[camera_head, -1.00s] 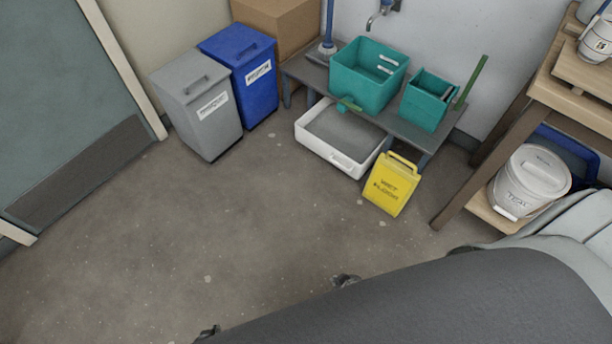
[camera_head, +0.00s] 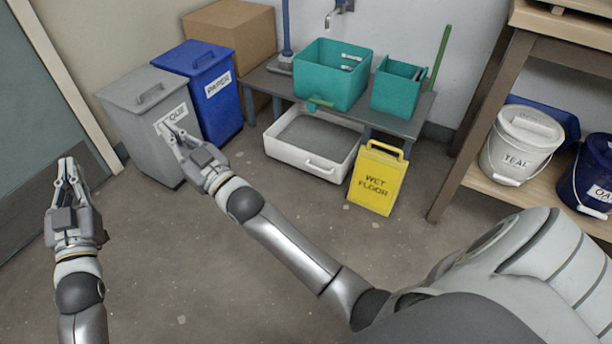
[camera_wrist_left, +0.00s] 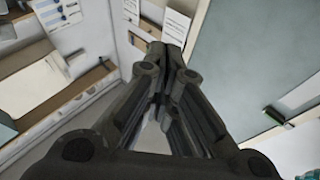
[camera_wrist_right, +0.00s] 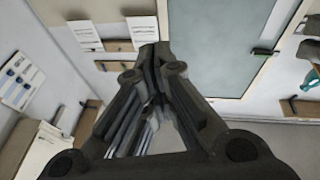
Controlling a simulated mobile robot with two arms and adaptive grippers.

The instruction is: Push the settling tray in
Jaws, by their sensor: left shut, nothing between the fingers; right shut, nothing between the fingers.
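The settling tray (camera_head: 273,152) is a white, shallow tray with grey contents and a front handle. It sits on the floor under the grey bench, and its front part sticks out past the bench edge. My left gripper (camera_head: 66,165) is shut and empty, at the left of the head view, well away from the tray. My right gripper (camera_head: 170,130) is shut and empty, raised in front of the grey bin, left of the tray and apart from it. The left wrist view shows the left fingers (camera_wrist_left: 166,50) together, and the right wrist view shows the right fingers (camera_wrist_right: 154,50) together.
A yellow wet floor sign (camera_head: 376,182) stands just right of the tray's front. The grey bench (camera_head: 262,82) carries teal tubs (camera_head: 318,85). A grey bin (camera_head: 140,135) and blue bin (camera_head: 200,75) stand left. A wooden shelf (camera_head: 465,185) is right. The floor ahead is clear.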

